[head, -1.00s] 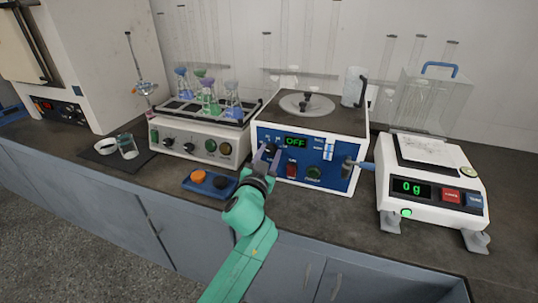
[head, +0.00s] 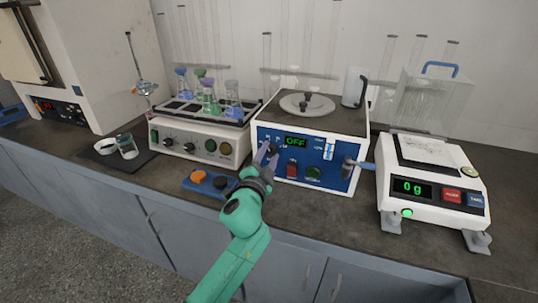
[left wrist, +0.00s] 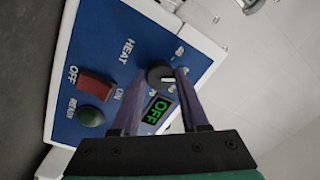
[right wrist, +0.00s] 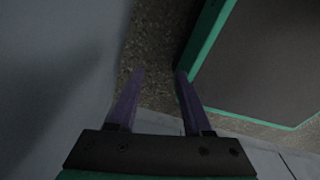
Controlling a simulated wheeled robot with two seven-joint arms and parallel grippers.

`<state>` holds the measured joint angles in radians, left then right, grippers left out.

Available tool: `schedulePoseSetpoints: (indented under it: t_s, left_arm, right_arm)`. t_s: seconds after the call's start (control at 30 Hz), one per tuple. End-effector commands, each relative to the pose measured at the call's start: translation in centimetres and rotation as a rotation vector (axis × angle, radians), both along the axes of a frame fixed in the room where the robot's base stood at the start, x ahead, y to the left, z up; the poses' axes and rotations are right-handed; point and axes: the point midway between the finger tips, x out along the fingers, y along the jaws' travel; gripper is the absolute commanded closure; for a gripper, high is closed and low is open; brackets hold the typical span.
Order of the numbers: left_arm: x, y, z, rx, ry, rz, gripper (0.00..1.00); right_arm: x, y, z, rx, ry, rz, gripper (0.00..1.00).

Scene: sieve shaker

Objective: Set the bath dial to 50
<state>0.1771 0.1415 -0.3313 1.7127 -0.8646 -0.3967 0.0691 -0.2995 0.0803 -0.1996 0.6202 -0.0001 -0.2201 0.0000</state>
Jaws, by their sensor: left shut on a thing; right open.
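The water bath (head: 330,127) is a white box with a blue front panel and a round lid on top. Its black dial (left wrist: 160,76) has a white pointer line and sits beside the green display (left wrist: 159,109), which reads OFF. The display also shows in the head view (head: 296,142). My left gripper (head: 267,152) is at the panel, its purple fingers shut on the dial from both sides; the fingers hide part of the scale marks. My right gripper (right wrist: 155,72) is open and empty, over the floor, away from the bath.
A red switch (head: 291,169) and a green button (head: 313,173) sit below the display. A tap (head: 350,168) juts from the bath's right front. A shaker with flasks (head: 195,140) stands left, a balance (head: 425,180) right. A blue pad with knobs (head: 205,183) lies in front.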

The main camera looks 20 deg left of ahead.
Motion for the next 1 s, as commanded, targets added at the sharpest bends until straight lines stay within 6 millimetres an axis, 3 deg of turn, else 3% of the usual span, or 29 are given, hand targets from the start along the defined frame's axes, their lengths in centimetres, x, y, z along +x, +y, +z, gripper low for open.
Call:
schedulePoseSetpoints:
  t_s: [0.57, 0.6, 0.67, 1.0]
  left_arm:
    - [-0.01, -0.02, -0.18, 0.039, 0.000, -0.001, 1.00]
    - [-0.01, -0.02, -0.18, 0.039, 0.001, -0.001, 0.44]
    - [0.00, -0.01, -0.17, 0.039, 0.000, -0.001, 0.26]
    - [-0.20, 0.00, -0.08, 0.039, -0.002, -0.001, 0.26]
  right_arm:
    - [-0.03, 0.02, -0.02, 0.000, 0.000, -0.001, 0.50]
    - [-0.03, 0.02, -0.02, 0.000, 0.000, -0.001, 0.50]
    - [-0.04, 0.02, -0.02, 0.000, 0.000, -0.001, 0.50]
    - [-0.05, 0.05, -0.02, 0.001, 0.001, 0.000, 0.50]
